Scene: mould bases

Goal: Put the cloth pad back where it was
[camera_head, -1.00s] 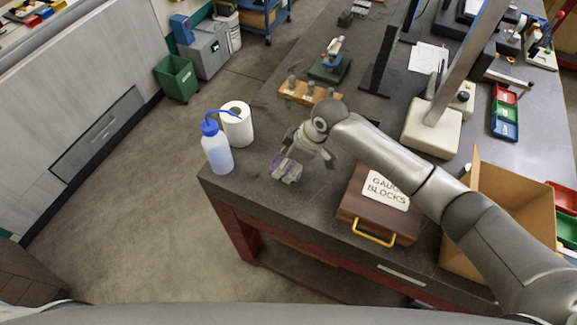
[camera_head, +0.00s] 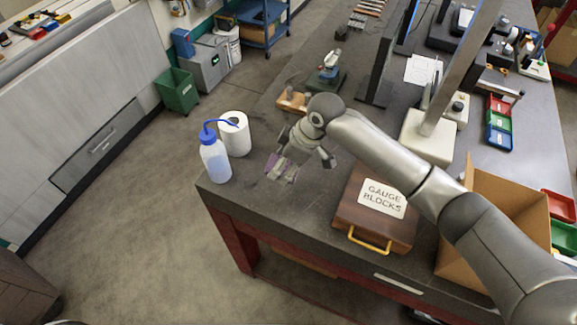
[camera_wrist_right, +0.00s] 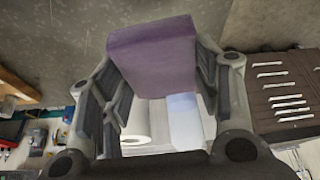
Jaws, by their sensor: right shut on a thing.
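The purple cloth pad (camera_wrist_right: 152,55) is held between the fingers of my right gripper (camera_head: 283,168). In the wrist view it spans the gap between the fingertips. In the head view only purple edges of the pad (camera_head: 273,162) show beside the fingers. The gripper points down over the grey bench top (camera_head: 240,190), near its left corner. I cannot tell whether the pad touches the bench. My left gripper is not in view.
A blue-capped wash bottle (camera_head: 215,160) and a white paper roll (camera_head: 234,134) stand left of the gripper. A wooden gauge block case (camera_head: 345,215) lies to the right. A wooden block holder (camera_head: 290,101) is behind. An open cardboard box (camera_head: 500,215) stands further right.

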